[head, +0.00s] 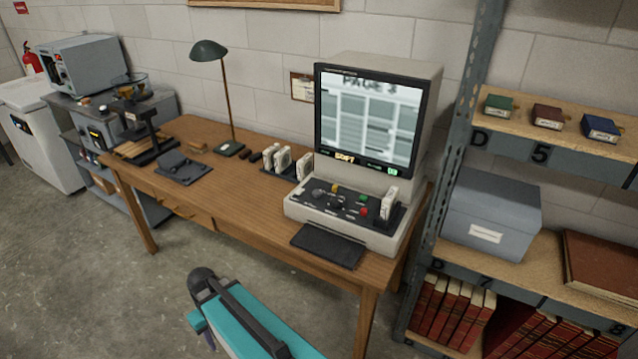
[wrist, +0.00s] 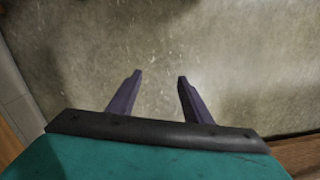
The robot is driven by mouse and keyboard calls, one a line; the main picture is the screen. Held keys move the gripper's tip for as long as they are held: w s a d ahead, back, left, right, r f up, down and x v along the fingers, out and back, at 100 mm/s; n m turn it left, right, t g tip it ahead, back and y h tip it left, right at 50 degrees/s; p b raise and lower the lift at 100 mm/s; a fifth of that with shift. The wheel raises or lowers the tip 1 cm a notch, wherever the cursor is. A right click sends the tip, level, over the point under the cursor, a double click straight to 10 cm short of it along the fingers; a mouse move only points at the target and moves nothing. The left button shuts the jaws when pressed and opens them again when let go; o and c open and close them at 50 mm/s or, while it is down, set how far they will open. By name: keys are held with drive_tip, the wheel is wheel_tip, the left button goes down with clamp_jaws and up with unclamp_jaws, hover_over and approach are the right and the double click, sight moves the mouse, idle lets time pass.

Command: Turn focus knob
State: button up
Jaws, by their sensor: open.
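The microfilm reader (head: 375,150) stands on the right end of the wooden desk. Its screen (head: 365,115) shows a blurred page headed "PAGE 3", with "SOFT" and "03" lit below. Its control panel (head: 345,203) carries several small knobs and coloured buttons; which one is the focus knob I cannot tell from here. My arm is in the lower middle of the head view, in front of the desk and well short of the panel. In the wrist view my gripper (wrist: 158,88) is open and empty, its two dark fingers apart above the bare floor.
The wooden desk (head: 235,205) also holds a lamp (head: 210,52), white film boxes (head: 282,160) and a dark pad (head: 328,245) before the reader. A metal shelf post (head: 465,120) rises close to the reader's right. Open concrete floor (head: 110,285) lies at left.

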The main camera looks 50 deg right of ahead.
drive_tip(key=w+d+r+t+p, duration=0.1)
drive_tip(key=w+d+r, duration=0.7)
drive_tip(key=d+r, duration=0.15)
drive_tip(key=n+t, duration=0.3)
drive_tip(key=t, duration=0.1)
approach(318, 192)
drive_tip(key=d+v, duration=0.1)
drive_tip(key=v, duration=0.5)
drive_tip(key=shift+w+d+y, duration=0.1)
drive_tip(key=shift+y, duration=0.3)
drive_tip(key=shift+p+x, duration=2.25)
drive_tip(key=shift+x, duration=4.7)
drive_tip(key=shift+c, duration=0.5)
